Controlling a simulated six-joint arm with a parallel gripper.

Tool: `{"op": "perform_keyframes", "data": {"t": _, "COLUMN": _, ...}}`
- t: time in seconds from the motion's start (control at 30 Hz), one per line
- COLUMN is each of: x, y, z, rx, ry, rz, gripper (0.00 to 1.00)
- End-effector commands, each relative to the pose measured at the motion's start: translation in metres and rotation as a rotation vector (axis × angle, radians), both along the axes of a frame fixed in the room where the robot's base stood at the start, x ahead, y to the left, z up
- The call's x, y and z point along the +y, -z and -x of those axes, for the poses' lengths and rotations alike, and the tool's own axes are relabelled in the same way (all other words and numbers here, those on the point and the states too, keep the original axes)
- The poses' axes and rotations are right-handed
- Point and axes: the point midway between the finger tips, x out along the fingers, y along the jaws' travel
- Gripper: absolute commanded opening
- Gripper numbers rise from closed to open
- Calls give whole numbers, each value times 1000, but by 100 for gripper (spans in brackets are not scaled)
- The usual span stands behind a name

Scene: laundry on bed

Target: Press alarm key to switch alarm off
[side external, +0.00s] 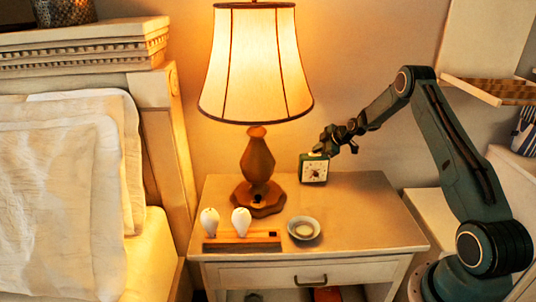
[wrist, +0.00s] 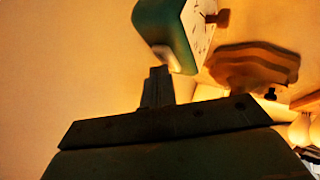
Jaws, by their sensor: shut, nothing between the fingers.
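A small green alarm clock (side external: 314,169) with a white face stands upright at the back of the nightstand. In the wrist view the clock (wrist: 178,32) is at the top, with its face turned right. A pale key (wrist: 167,57) shows on the side of the clock nearest my gripper. My gripper (side external: 324,148) is just above the clock's top in the side view. In the wrist view my shut, empty fingers (wrist: 158,72) point at the pale key and are very close to it. I cannot tell whether they touch.
A lit lamp (side external: 257,165) stands left of the clock on the nightstand (side external: 370,215). In front are two white bulb-shaped things (side external: 240,221) on a wooden holder (side external: 243,239) and a small bowl (side external: 303,228). The nightstand's right side is clear. The bed (side external: 65,200) is left.

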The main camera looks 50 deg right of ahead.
Motion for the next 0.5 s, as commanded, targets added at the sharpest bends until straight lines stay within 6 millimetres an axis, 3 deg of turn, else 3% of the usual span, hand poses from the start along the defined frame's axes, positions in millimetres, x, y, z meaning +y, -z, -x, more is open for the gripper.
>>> {"op": "perform_keyframes", "data": {"t": 0.5, "x": 0, "y": -7, "z": 1, "rx": 3, "ry": 1, "rz": -1, "gripper": 0}}
